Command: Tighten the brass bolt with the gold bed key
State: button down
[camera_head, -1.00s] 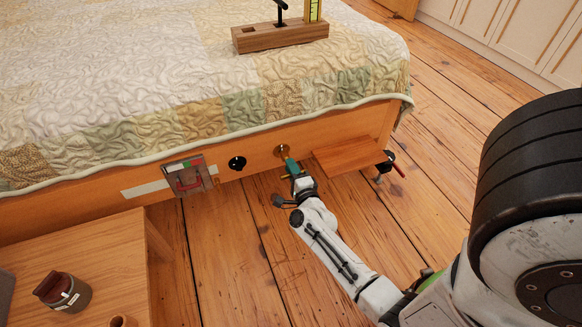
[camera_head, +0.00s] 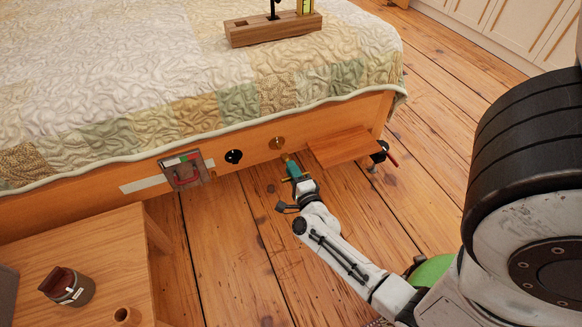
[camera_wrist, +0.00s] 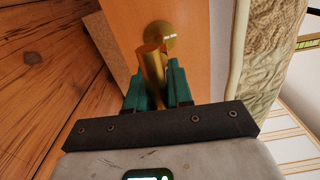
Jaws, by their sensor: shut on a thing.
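The brass bolt (camera_head: 277,143) is a round gold disc with a stub on the bed's wooden side rail. It also shows in the wrist view (camera_wrist: 164,36). My gripper (camera_head: 291,167), with teal fingers, is shut on the gold bed key (camera_wrist: 153,72), just below and in front of the bolt. The key's head points toward the rail and overlaps the lower part of the bolt in the wrist view. In the head view the key's tip (camera_head: 287,158) is a small way off the bolt. Part of the key is hidden between the fingers.
A black round fitting (camera_head: 233,156) and a grey box with a red handle (camera_head: 183,170) are on the rail to the left. A wooden shelf (camera_head: 345,146) with a clamp (camera_head: 380,153) is to the right. A wooden table (camera_head: 95,250) with a jar (camera_head: 68,287) stands lower left.

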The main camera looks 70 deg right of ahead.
jog(key=shift+p+v, duration=0.6)
jog(key=shift+v, duration=1.4)
jog(key=w+a+r+n+t+y, duration=0.25)
jog(key=w+a+r+y, duration=0.3)
jog(key=a, duration=0.55)
jog(key=w+a+r+n+t+y, duration=0.2)
jog(key=w+a+r+n+y, duration=0.2)
jog(key=w+a, duration=0.5)
jog(key=w+a+r+n+t+y, duration=0.2)
jog(key=w+a+r+n+y, duration=0.2)
jog(key=a, duration=0.9)
notch_tip(320, 180, up, 28)
jog(key=s+p, duration=0.2)
jog(key=p, duration=3.5)
jog(key=shift+s+f+p, duration=0.2)
jog(key=shift+s+p, duration=0.05)
jog(key=shift+p, duration=0.15)
jog(key=shift+d+m, duration=0.15)
jog(key=shift+m, duration=0.1)
